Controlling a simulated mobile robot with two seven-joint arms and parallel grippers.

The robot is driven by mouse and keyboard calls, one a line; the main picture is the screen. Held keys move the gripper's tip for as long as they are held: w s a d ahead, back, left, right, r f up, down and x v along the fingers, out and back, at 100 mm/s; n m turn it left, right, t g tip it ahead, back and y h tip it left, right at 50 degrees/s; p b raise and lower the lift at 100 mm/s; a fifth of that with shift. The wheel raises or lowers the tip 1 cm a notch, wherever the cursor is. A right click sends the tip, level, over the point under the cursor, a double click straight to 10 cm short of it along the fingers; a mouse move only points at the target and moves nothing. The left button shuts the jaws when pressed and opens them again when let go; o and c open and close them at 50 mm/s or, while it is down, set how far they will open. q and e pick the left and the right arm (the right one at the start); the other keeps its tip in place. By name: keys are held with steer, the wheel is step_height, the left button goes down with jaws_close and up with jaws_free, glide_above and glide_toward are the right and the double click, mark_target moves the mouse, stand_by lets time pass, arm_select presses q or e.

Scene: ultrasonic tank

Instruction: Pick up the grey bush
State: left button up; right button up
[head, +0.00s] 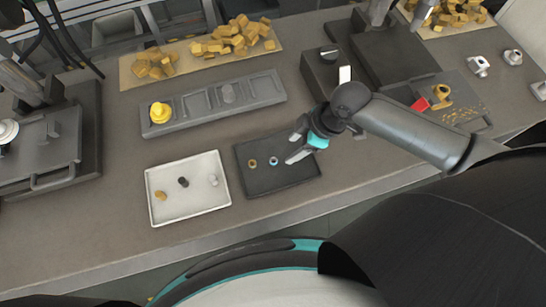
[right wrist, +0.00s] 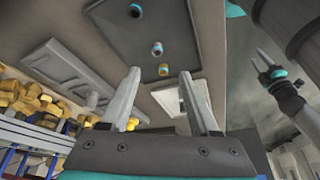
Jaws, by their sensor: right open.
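A dark tray (head: 284,181) holds small ring-shaped bushes: a gold one (head: 252,163) and a pale one with a teal tint (head: 273,161). In the right wrist view the tray (right wrist: 180,22) shows a third, dark grey bush with a blue-white rim (right wrist: 135,10), which my gripper hides in the head view. Which of these is the grey bush is hard to tell. My right gripper (head: 292,148) is open and empty above the tray's right part; its fingers also show in the right wrist view (right wrist: 160,73). My left gripper (right wrist: 268,66) shows small at the right there.
A white tray (head: 187,210) with a gold, a dark and a light grey part stands left of the dark tray. Behind is a long grey fixture (head: 200,123) with a yellow piece in it. Machines flank the table. The front strip of table is clear.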

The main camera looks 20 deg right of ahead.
glide_above(274, 160)
steer(key=s+d, duration=0.2)
step_height(274, 160, down, 5)
steer(key=shift+w+d+f+b, duration=0.1)
steer(key=shift+d+b, duration=0.05)
steer(key=shift+b, duration=0.25)
steer(key=shift+w+b+x, duration=0.15)
steer(key=shift+b+x, duration=0.1)
steer(key=shift+x, duration=1.15)
steer(key=shift+w+b+x, duration=0.1)
steer(key=shift+b+x, duration=0.1)
steer(key=shift+x, duration=1.25)
steer(key=shift+d, duration=0.1)
jaws_close()
